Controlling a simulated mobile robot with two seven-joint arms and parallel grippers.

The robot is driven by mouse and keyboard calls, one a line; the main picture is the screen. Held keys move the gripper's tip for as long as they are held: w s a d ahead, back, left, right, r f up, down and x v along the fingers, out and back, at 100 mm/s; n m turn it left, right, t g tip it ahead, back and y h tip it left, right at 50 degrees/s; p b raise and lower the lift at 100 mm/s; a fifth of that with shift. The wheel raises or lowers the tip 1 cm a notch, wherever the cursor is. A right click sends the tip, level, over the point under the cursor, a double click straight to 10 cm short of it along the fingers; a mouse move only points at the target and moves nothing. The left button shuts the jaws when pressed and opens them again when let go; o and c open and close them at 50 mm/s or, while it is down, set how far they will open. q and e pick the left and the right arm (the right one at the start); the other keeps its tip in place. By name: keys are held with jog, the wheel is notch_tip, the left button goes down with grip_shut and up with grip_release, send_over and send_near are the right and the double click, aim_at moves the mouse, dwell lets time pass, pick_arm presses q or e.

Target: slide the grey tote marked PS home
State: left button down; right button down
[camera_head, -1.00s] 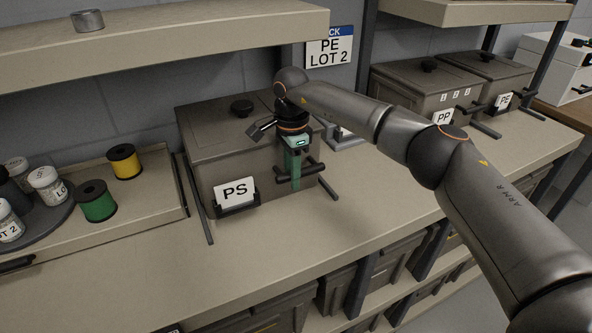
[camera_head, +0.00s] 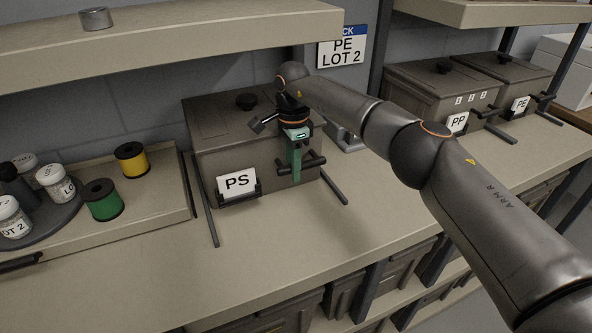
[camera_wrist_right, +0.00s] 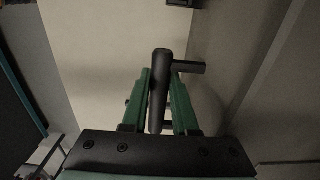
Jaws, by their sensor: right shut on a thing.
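The grey tote marked PS (camera_head: 218,165) stands on the bench between two dark rails, with its lid on and a white PS card (camera_head: 237,182) on its front. Bare rail shows in front of it on both sides. My right gripper (camera_head: 296,173) is at the tote's front, shut on its dark bar handle (camera_head: 315,161). In the right wrist view the handle (camera_wrist_right: 160,85) sits between the green fingers. My left gripper is not in view.
Left of the tote is a tray (camera_head: 150,208) with a green spool (camera_head: 103,200), a yellow spool (camera_head: 131,158) and several white jars. A shelf (camera_head: 200,35) overhangs the tote's back. PP (camera_head: 425,95) and PE (camera_head: 515,80) totes stand right. The bench front is clear.

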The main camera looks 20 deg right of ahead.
jog(key=c, duration=0.6)
grip_release()
jog(key=shift+s, duration=0.45)
dwell(0.3)
jog(key=shift+r+p, duration=1.1)
jog(key=shift+r, duration=0.35)
notch_tip(320, 180, up, 8)
dwell(0.5)
